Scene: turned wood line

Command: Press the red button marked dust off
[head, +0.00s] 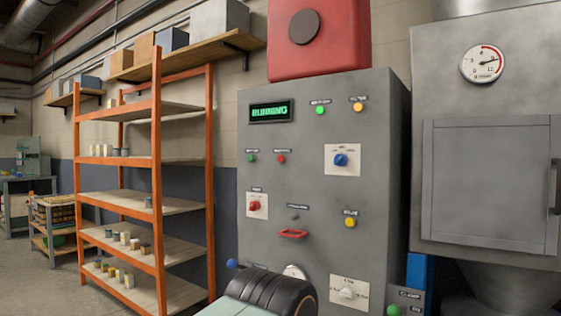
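A grey control cabinet (380,120) stands in the middle of the head view. A red button (255,205) sits on a white plate at its left side, with a small label above that I cannot read. A smaller round red light or button (281,158) sits higher up, beside a green one (251,157). I cannot tell from the lettering which red control is marked dust off. A display (270,111) at the top reads RUNNING in green. Neither of my grippers shows in this view.
A blue knob (340,160), a red handle (293,234) and a yellow button (350,220) are also on the cabinet. A dark rounded part (275,290) covers its lower front. A grey hopper with a gauge (484,63) stands right, orange shelving (157,180) left.

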